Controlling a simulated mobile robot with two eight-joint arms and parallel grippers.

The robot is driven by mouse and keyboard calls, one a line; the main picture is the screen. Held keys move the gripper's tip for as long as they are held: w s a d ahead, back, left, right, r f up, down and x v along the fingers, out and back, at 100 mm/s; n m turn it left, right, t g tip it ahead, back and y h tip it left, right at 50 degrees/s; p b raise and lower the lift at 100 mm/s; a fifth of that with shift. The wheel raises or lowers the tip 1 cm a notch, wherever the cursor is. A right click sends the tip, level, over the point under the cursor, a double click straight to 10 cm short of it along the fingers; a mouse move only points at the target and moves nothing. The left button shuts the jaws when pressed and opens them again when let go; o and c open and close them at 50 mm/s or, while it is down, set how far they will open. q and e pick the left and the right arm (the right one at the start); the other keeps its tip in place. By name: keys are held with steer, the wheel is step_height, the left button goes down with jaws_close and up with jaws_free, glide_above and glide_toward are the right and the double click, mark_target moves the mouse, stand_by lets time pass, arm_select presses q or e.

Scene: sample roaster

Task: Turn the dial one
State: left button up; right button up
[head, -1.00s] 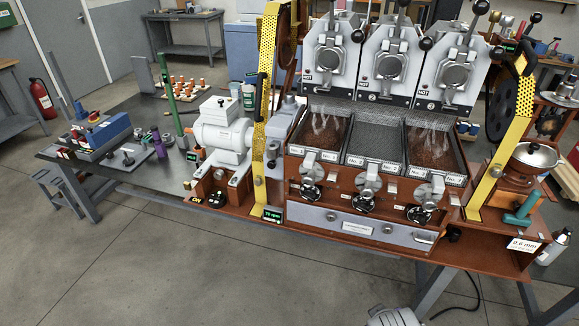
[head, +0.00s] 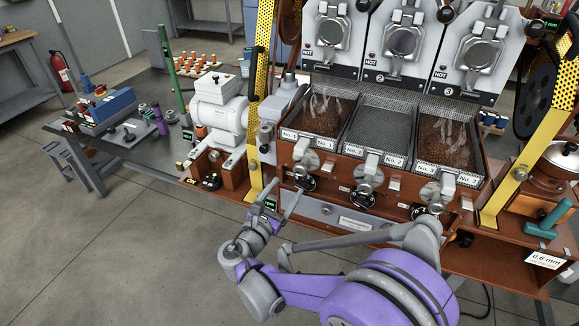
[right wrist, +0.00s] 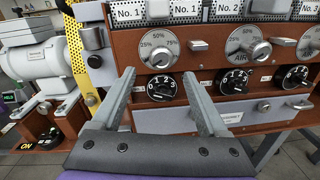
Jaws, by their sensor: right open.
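Dial one (right wrist: 162,88) is the leftmost black round dial on the brown panel, with white digits around its rim, below a silver air knob (right wrist: 160,57) and the No. 1 labels. In the right wrist view it shows between the fingers of my right gripper (right wrist: 158,76), beyond their tips. I cannot tell its exact setting. In the head view dial one (head: 305,183) is just beyond my right gripper (head: 281,199), which is open and empty in front of the panel. No contact with the dial is visible. My left gripper is not in view.
Two similar black dials (right wrist: 235,80) (right wrist: 294,77) sit to the right. A grey drawer front (head: 335,215) lies below. Open floor (head: 120,260) lies at front left.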

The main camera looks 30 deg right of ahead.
mark_target(299, 171)
steer(key=p+x, duration=0.1)
steer(key=x, duration=0.9)
steer(key=shift+d, duration=0.2)
steer(key=shift+c, duration=0.4)
jaws_close()
